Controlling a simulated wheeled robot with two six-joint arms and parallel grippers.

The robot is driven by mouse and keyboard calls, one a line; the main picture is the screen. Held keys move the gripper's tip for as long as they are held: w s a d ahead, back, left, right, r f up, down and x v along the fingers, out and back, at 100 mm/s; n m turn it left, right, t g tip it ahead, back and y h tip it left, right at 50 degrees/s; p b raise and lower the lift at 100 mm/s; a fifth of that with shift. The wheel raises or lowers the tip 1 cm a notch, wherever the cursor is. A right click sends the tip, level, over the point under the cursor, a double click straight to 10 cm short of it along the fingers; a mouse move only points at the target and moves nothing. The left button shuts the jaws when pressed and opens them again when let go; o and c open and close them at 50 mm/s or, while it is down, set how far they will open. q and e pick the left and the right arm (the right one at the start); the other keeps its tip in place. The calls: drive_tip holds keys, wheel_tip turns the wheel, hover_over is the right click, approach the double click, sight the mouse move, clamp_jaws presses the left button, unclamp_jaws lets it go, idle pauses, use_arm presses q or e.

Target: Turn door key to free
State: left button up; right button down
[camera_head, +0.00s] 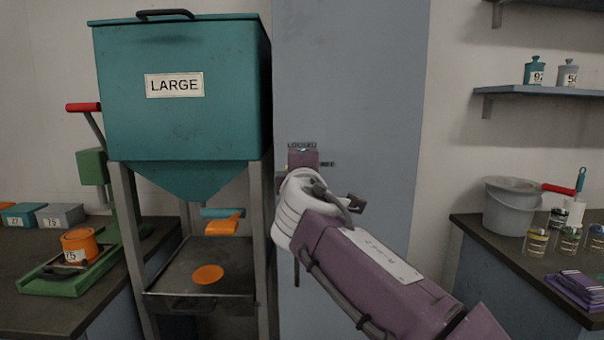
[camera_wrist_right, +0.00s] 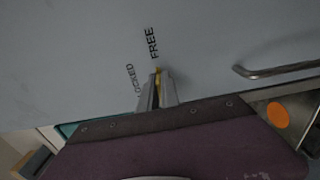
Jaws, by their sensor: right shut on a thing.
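The tall blue-grey door (camera_head: 345,80) stands in the middle of the head view, with a LOCKED label (camera_head: 302,146) and a FREE label (camera_head: 328,164) on it. My right gripper (camera_head: 303,160) is at the door by these labels. In the right wrist view its fingers (camera_wrist_right: 162,85) are closed on the yellow key (camera_wrist_right: 158,72), of which only a thin part shows. The key sits just below the FREE lettering (camera_wrist_right: 152,42), with the LOCKED lettering (camera_wrist_right: 131,82) to its left. The keyhole is hidden by the fingers. My left gripper is not in view.
A metal door handle (camera_wrist_right: 275,71) is right of the fingers in the wrist view. A teal hopper marked LARGE (camera_head: 190,110) stands left of the door. A counter at right holds a grey bucket (camera_head: 515,208) and several jars.

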idle(0.5)
drive_tip(key=c, duration=1.6)
unclamp_jaws()
drive_tip(key=s+b, duration=0.1)
drive_tip(key=s, duration=0.8)
